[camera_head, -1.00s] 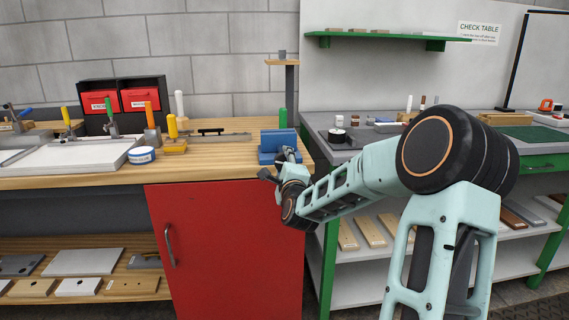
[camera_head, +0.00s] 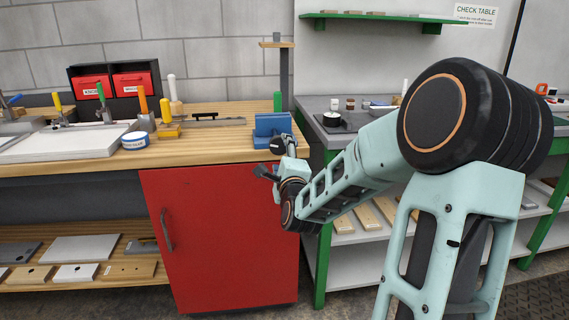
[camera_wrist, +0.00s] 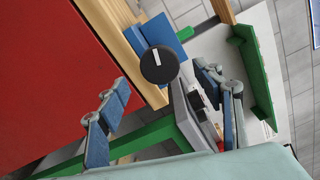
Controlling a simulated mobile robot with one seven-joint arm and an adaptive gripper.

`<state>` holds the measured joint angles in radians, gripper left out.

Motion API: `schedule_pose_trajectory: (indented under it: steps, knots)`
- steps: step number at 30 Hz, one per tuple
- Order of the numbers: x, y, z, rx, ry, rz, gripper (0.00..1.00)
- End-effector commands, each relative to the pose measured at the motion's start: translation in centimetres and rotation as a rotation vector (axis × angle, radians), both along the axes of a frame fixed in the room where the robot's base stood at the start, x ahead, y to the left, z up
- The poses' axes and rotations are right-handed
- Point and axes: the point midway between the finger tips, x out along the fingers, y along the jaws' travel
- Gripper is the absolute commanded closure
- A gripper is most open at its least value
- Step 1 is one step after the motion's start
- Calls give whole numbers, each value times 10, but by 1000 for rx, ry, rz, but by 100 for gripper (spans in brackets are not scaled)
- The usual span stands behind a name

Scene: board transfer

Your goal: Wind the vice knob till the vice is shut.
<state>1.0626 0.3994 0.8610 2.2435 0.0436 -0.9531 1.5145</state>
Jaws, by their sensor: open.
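The blue vice (camera_head: 270,126) stands on the right front corner of the wooden bench. Its round black knob (camera_head: 277,145) faces the front. In the wrist view the knob (camera_wrist: 159,64) shows a white line on its face, with the blue vice (camera_wrist: 165,33) behind it. My gripper (camera_head: 276,161) is in front of and slightly below the knob. In the wrist view my gripper (camera_wrist: 163,80) is open, with one finger to each side of the knob's line. The fingers look apart from the knob, and nothing is between them. I cannot tell how wide the vice jaws stand.
The red cabinet door (camera_head: 220,240) is below the bench, left of my gripper. The check table (camera_head: 330,135) with green legs stands close on the right. A post with a small wooden shelf (camera_head: 277,44) rises behind the vice. Tools and a white tray (camera_head: 65,142) lie left.

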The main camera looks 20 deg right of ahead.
Motion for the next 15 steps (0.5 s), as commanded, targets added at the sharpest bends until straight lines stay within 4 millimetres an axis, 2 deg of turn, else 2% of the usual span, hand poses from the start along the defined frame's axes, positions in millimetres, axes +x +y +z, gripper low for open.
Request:
schedule_pose_trajectory:
  steps: [1,6,15]
  knots:
    - [-10,2,0,-4,3,-1,39]
    - [-33,10,0,-4,2,1,39]
    - [-51,15,0,1,1,0,39]
